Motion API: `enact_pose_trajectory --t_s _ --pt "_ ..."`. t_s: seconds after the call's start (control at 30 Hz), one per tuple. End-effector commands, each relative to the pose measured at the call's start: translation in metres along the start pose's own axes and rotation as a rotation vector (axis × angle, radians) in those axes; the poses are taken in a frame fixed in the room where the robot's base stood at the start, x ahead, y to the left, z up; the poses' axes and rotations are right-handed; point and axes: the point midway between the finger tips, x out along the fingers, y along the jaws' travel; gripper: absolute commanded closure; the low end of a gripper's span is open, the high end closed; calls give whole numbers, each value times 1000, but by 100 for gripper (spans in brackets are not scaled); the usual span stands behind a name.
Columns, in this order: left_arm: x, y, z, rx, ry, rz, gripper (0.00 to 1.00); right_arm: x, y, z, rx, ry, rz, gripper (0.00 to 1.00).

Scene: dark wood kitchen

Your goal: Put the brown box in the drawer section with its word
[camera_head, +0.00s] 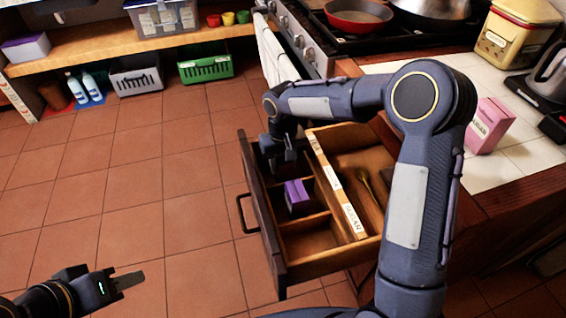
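The open wooden drawer (263,217) has several sections, with white word labels along its light divider (331,183). A purple box (297,196) sits in a middle section on the divider's left side; the front section (310,241) looks empty. My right gripper (283,158) points down at the far left section, whose floor is dark and partly hidden by it. I cannot make out a brown box, nor whether this gripper holds anything. My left gripper (130,279) is low at the left, over the floor, away from the drawer; its finger gap does not show.
A pink box (490,126) stands on the tiled counter (535,153) at right, near a yellow tin (517,35) and a kettle (549,76). A spoon (368,185) lies in the drawer's right part. The stove (300,32) is behind. Floor on the left is clear.

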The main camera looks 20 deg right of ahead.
Motion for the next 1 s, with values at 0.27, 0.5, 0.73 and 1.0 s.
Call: enact_pose_trajectory --t_s 0.27,0.5,0.73,1.0 --pt "0 0 0 0 0 0 64 0 0 0 0 -1 0 40" --pt "-3 1 -2 0 0 0 64 -6 0 0 0 0 0 40" --pt "-10 4 -5 0 0 0 64 -45 0 -1 0 4 0 40" --pt "-18 8 -9 0 0 0 64 -100 0 0 -1 2 0 40"
